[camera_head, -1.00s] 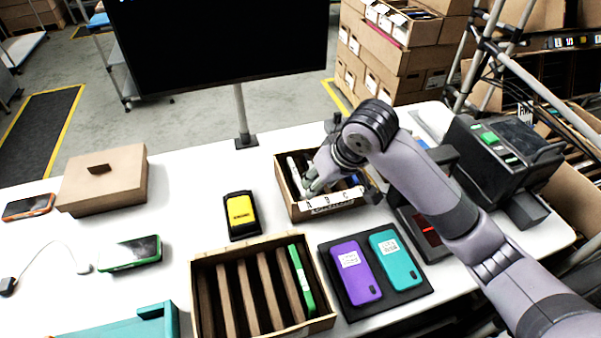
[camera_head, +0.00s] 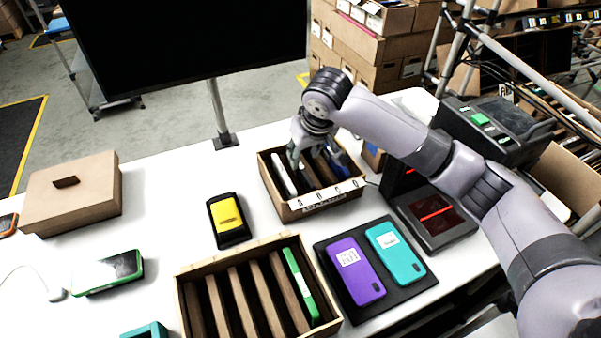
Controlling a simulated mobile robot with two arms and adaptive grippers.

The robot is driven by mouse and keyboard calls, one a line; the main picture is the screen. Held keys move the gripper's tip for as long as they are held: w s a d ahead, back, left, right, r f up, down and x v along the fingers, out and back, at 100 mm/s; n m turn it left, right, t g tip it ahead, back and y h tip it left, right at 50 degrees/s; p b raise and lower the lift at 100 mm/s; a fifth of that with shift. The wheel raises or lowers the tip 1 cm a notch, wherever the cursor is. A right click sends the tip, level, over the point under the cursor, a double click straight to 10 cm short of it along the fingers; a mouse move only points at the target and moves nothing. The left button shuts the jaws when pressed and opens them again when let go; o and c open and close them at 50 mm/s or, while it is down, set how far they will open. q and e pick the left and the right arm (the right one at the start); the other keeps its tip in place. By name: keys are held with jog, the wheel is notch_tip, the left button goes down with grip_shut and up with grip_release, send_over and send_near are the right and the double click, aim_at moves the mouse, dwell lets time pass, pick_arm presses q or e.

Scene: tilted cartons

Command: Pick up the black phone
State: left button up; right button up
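No plainly black phone stands out. The small carton with lettered slots (camera_head: 292,213) holds a white phone (camera_head: 285,176) at its left and a blue item (camera_head: 338,158) at its right. My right gripper (camera_head: 313,159) is over the back of this carton, pointing down, with its fingers apart. Its hand hides part of the slots, and I see nothing held between the fingers. A black device with a yellow face (camera_head: 228,217) lies on the table left of the carton. My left gripper is not in view.
A larger slotted box (camera_head: 180,300) in front holds a green phone (camera_head: 299,283). Purple (camera_head: 355,271) and teal (camera_head: 396,254) phones lie on a black pad (camera_head: 425,280). A scanner (camera_head: 440,222), a monitor (camera_head: 180,45), a brown box (camera_head: 75,196) and a green-edged phone (camera_head: 107,273) surround the workspace.

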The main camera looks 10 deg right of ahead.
aim_at(301, 166)
jog(key=shift+x, duration=1.25)
jog(key=x, duration=0.2)
jog(key=p+x, duration=0.1)
jog(key=x, duration=0.1)
jog(key=shift+d+f, duration=0.1)
jog(key=shift+d, duration=0.1)
jog(key=shift+w+f, duration=0.2)
jog(key=shift+f, duration=0.25)
grip_shut()
